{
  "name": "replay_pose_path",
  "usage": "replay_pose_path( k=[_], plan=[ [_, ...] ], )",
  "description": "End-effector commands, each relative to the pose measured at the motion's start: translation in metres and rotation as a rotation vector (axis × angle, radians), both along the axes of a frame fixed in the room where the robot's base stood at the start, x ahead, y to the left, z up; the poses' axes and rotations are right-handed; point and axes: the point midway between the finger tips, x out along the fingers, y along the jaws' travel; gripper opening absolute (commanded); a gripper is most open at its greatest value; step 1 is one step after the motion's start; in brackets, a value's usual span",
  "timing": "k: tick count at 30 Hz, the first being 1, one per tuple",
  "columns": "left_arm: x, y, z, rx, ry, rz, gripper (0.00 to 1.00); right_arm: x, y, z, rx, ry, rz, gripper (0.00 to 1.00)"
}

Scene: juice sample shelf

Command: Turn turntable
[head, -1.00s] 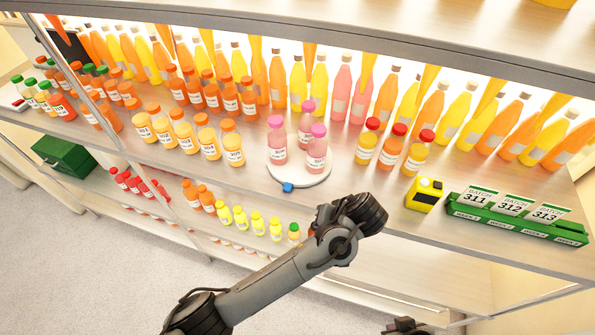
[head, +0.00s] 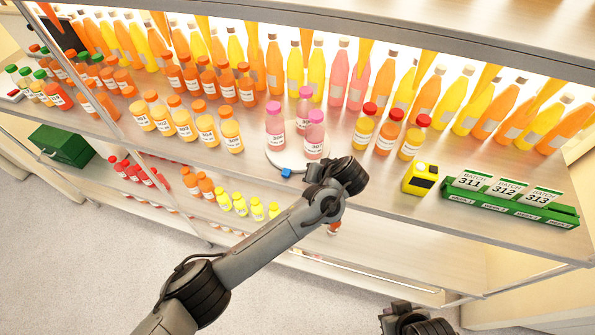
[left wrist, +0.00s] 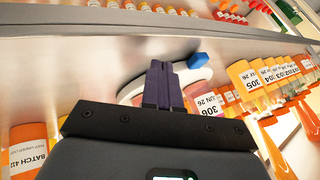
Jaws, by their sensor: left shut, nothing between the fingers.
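The turntable (head: 284,158) is a white disc near the shelf's front edge, with a blue tab (head: 286,172) on its front rim. Three pink bottles (head: 275,127) with pink caps stand upright on it. My left wrist covers its front right part in the head view, and the left fingers are hidden there. In the left wrist view, my left gripper (left wrist: 165,82) is shut and empty, its fingertips over the turntable (left wrist: 128,92) and beside the blue tab (left wrist: 198,60), with a gap in the picture. Contact cannot be told. My right gripper's fingers are not in view.
Orange bottles (head: 205,130) stand left of the turntable and red-capped bottles (head: 387,137) right of it. A yellow device (head: 419,179) and a green batch-card holder (head: 510,207) are farther right. Tall bottles line the back, beneath an upper shelf (head: 430,45).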

Motion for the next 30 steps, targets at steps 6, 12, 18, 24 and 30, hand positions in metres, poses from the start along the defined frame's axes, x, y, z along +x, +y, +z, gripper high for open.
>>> replay_pose_path(
  k=[6,12,18,24,30],
  plan=[
    [0.01,0.025,-0.005,0.0,0.001,0.0,0.0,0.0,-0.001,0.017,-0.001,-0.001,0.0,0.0],
    [0.014,0.038,-0.006,-0.002,0.001,-0.001,0.0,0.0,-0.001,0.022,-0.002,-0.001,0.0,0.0],
    [0.015,0.041,-0.007,-0.003,0.001,-0.001,0.0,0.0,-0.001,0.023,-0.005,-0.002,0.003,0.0],
    [0.015,0.041,-0.007,-0.002,0.001,-0.001,0.0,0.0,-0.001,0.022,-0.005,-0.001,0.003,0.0],
    [0.017,0.043,-0.007,-0.002,0.001,-0.005,0.0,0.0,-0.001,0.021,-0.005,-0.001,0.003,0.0]
  ],
)
